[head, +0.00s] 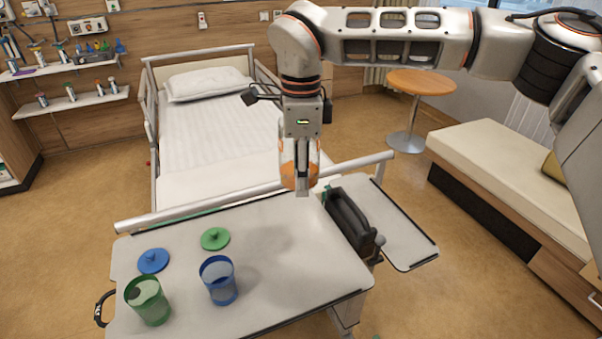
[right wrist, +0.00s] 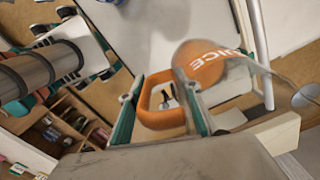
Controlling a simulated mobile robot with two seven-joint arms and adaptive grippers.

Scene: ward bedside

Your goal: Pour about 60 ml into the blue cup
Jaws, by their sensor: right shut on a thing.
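My right gripper (head: 301,182) hangs over the far edge of the overbed table and is shut on the orange handle of a juice jug (right wrist: 203,63). The jug has an orange top marked "JUICE"; orange patches of it show beside my fingers in the head view (head: 287,181). Its liquid level cannot be made out. The blue cup (head: 220,284) stands upright and open on the table, below and left of the gripper, well apart from the jug. My left gripper is not in view.
A green cup (head: 148,303) stands left of the blue cup. A blue lid (head: 153,261) and a green lid (head: 215,238) lie behind them. A black object (head: 351,222) stands at the table's right. The bed rail (head: 250,190) runs behind. The table's middle is clear.

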